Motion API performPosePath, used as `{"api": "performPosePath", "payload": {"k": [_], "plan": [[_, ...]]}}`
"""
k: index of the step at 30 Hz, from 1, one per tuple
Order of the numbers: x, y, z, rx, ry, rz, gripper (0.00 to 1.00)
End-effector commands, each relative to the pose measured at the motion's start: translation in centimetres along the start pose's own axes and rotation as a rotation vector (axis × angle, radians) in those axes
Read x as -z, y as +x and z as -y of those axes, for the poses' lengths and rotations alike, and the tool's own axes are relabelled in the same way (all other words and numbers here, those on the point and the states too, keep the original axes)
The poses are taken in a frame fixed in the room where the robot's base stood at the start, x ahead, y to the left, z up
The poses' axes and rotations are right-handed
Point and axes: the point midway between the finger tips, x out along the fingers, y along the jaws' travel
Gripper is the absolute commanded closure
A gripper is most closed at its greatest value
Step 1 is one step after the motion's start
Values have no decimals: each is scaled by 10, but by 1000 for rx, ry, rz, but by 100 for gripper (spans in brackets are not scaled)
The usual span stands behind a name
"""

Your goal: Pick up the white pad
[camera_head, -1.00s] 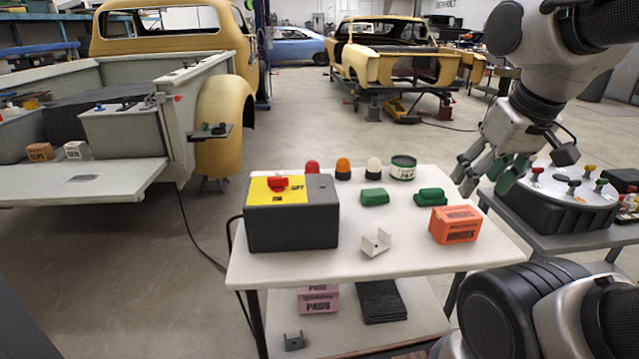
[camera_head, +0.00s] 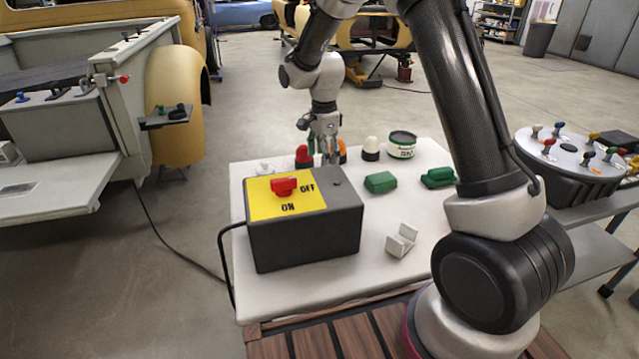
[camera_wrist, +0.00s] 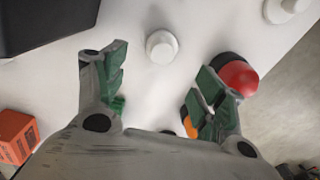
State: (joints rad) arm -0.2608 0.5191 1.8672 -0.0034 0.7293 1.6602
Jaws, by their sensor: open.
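Two small white round pieces show in the wrist view. One (camera_wrist: 161,46) lies on the white table between and just ahead of my open fingers, and the other (camera_wrist: 285,8) is at the top right edge. I cannot tell for certain which is the white pad. A small white piece (camera_head: 264,168) shows at the table's far left in the head view. My gripper (camera_head: 328,150) is open and empty, pointing down behind the switch box; it also shows in the wrist view (camera_wrist: 160,88). The box hides part of the tabletop there.
The switch box (camera_head: 305,235) stands close in front of my gripper. A red dome (camera_wrist: 238,75) is beside one finger, with an orange dome (camera_wrist: 190,125) near it. A white dome (camera_head: 371,146), green-labelled tin (camera_head: 402,146), green blocks (camera_head: 380,182) and a white bracket (camera_head: 402,241) stand rightward.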

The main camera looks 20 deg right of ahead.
Motion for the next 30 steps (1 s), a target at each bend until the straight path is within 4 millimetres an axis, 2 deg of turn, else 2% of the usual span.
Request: {"api": "performPosePath", "payload": {"k": [15, 19, 25, 26, 30], "plan": [[-7, 72, 0, -6, 18, -1, 30], [-7, 82, 0, -5, 18, 0, 30], [-7, 82, 1, -3, 17, 0, 30], [-7, 82, 1, -3, 17, 0, 34], [-7, 82, 0, -4, 17, 0, 59]]}}
